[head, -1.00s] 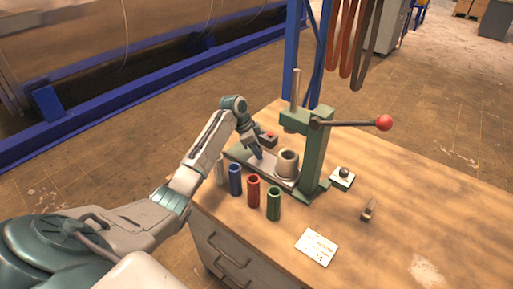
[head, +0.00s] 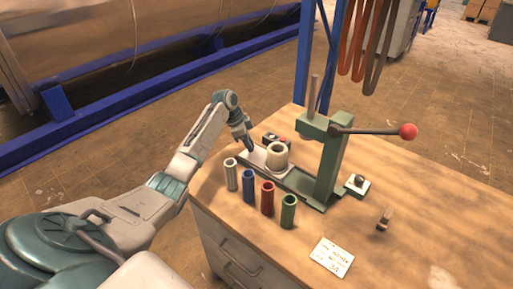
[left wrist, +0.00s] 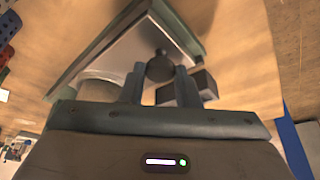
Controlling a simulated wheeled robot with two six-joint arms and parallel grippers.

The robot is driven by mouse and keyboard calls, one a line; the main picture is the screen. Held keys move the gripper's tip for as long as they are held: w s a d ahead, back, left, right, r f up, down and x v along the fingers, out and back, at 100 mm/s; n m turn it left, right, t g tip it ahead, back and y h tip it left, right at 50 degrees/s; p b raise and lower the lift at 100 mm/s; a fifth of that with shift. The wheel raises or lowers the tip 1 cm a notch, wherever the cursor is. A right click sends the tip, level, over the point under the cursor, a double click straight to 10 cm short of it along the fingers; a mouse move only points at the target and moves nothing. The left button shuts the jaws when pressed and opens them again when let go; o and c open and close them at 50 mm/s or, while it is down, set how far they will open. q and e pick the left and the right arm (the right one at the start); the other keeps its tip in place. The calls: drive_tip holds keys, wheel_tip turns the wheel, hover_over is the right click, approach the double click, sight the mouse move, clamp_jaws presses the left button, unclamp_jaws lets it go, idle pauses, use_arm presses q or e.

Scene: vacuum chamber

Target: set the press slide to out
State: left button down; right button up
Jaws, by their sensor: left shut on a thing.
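The press (head: 330,150) is a green frame on the bench with a red-balled lever. Its slide (head: 254,157) is a pale plate on the green base rail. It carries a cream ring-shaped cup (head: 277,155) and sits toward the left end, clear of the press column, with bare rail between. My left gripper (head: 249,149) is at the slide's outer end. In the left wrist view its fingers (left wrist: 160,75) are shut on a dark round knob (left wrist: 160,66) on the slide; the cup (left wrist: 100,90) shows beside them. My right gripper is not in view.
White (head: 230,174), blue (head: 248,186), red (head: 267,199) and green (head: 288,212) tubes stand in front of the slide. A dark box with a red button (head: 277,139) is behind it. A card (head: 331,257) lies at the front; the bench's right side is mostly clear.

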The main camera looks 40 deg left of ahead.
use_arm(q)
drive_tip(key=shift+a+r, duration=0.1)
drive_tip(key=shift+a, duration=0.55)
drive_tip(key=c, duration=1.2)
unclamp_jaws()
drive_tip(key=shift+a, duration=0.1)
drive_tip(key=shift+o, duration=0.4)
drive_tip(key=b+v, duration=0.3)
drive_tip(key=v, duration=0.7)
drive_tip(key=shift+s+a+r, duration=0.15)
drive_tip(key=shift+a+r, duration=0.05)
drive_tip(key=shift+r, duration=0.1)
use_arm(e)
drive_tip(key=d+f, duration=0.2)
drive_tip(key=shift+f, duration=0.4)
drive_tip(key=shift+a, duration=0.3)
use_arm(q)
drive_tip(key=shift+f, duration=0.15)
